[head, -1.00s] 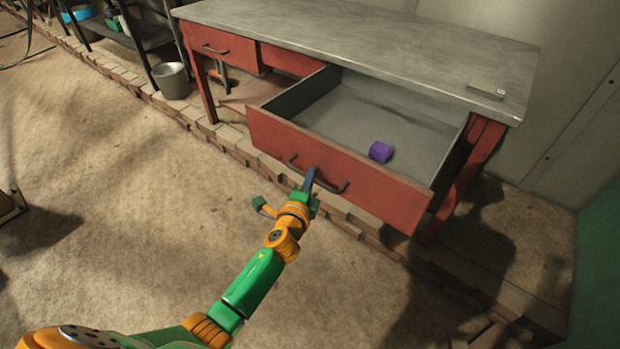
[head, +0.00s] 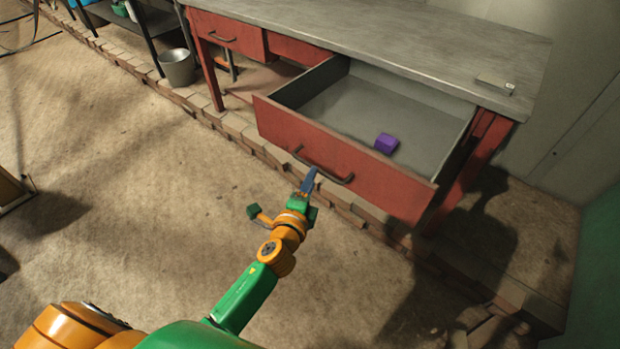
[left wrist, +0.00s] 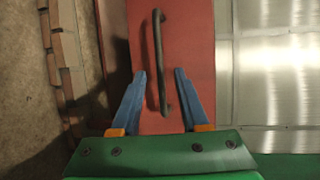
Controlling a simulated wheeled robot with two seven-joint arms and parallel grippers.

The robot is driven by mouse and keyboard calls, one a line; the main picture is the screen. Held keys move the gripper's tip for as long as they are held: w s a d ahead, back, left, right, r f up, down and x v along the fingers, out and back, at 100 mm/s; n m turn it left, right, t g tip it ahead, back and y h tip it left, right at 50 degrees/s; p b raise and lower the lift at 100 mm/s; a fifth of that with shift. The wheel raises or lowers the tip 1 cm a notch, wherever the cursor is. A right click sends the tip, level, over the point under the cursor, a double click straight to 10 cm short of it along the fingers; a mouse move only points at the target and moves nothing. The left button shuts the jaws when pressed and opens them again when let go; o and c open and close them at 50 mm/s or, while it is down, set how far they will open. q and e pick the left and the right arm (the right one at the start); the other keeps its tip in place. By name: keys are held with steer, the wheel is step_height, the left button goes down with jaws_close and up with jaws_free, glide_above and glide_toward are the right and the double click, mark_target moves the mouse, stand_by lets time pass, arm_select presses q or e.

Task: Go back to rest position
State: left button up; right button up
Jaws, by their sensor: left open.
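My left gripper (head: 311,181) is in front of the red drawer (head: 345,160) of the workbench, near its dark handle (head: 322,168). In the left wrist view, its two blue fingers (left wrist: 158,85) are apart, and the drawer handle (left wrist: 158,60) shows beyond and partly between them. I see no grip on the handle; whether a finger touches it I cannot tell. The drawer stands pulled open, with a purple block (head: 386,143) lying inside. My right gripper is not in view.
The grey-topped workbench (head: 400,40) has a second, closed red drawer (head: 228,33) at left. A metal bucket (head: 178,68) stands on the floor beside the bench. A low brick edging (head: 240,130) runs along the floor under the bench. Open floor (head: 130,190) lies to the left.

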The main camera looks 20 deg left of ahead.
arm_select(q)
steer(key=shift+s+r, duration=0.1)
steer(key=shift+s, duration=0.65)
steer(key=s+f+n+g+p, duration=0.2)
steer(key=s+f+n+g, duration=0.15)
steer(key=s+f, duration=0.4)
steer(key=s+f+n+g+p, duration=0.2)
steer(key=s+f+n+g, duration=0.15)
steer(key=f, duration=0.65)
steer(key=s+a+f+n+g+p, duration=0.1)
steer(key=s+f+n+g, duration=0.1)
steer(key=s, duration=0.7)
steer(key=s+a+f+n+g+p, duration=0.1)
steer(key=s+f+n+g, duration=0.2)
steer(key=s, duration=0.6)
steer(key=s+a+f+n+g+p, duration=0.1)
steer(key=s+f+n+g, duration=0.2)
steer(key=s, duration=0.6)
step_height(320, 180, down, 2)
steer(key=shift+s+a+f+n+h+p, duration=0.1)
steer(key=shift+s+a+n+h+p, duration=0.2)
steer(key=shift+a+n+h, duration=0.1)
